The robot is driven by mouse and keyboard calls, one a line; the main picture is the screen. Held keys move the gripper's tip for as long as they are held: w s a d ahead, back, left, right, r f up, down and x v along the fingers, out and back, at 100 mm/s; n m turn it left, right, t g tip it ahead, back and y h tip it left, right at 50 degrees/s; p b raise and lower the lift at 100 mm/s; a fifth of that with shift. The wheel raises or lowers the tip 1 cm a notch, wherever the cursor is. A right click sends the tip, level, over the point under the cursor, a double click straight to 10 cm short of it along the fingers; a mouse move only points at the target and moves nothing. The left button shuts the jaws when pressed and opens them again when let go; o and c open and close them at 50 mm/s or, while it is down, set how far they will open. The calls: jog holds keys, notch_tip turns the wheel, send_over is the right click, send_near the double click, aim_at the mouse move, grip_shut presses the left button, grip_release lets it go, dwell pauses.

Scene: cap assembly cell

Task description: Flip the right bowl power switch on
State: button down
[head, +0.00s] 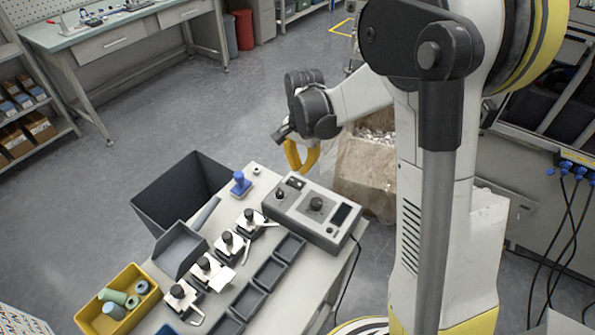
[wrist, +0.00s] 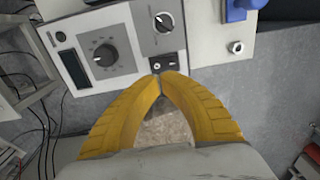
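The grey control box (head: 328,230) sits on the bench and also shows in the wrist view (wrist: 122,72). It carries a small black switch plate (wrist: 164,63), seen in the head view (head: 296,182) at the box's far edge. The switch's on or off position is too small to tell. My gripper (wrist: 161,76) has its yellow fingers together at the tips with nothing between them. In the wrist view the tips appear right at the lower edge of the switch plate; contact cannot be told. In the head view my gripper (head: 304,170) is beside the box's far end.
The box has a large dial (wrist: 103,55), a smaller knob (wrist: 163,22) and a dark display (wrist: 75,68). A blue stamp-like part (head: 240,183) stands on the bench beside clamp fixtures (head: 228,243) and dark trays (head: 270,272). A yellow bin (head: 119,300) is at the near left.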

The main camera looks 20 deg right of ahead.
aim_at(295, 179)
notch_tip(295, 179, up, 9)
jog(key=p, duration=0.2)
jog(key=shift+s+d+p, duration=0.3)
jog(key=shift+s+d, duration=0.05)
jog(key=shift+s, duration=0.05)
jog(key=shift+t+y, duration=0.3)
jog(key=shift+t, duration=0.1)
jog(key=f+b, duration=0.1)
jog(key=f, duration=0.3)
jog(key=w+a+f+b, duration=0.1)
jog(key=f+b, duration=0.1)
jog(key=f, duration=0.3)
jog(key=w+f+b, duration=0.1)
jog(key=f, duration=0.3)
jog(key=shift+a+f+b, duration=0.3)
jog(key=shift+a+b, duration=0.05)
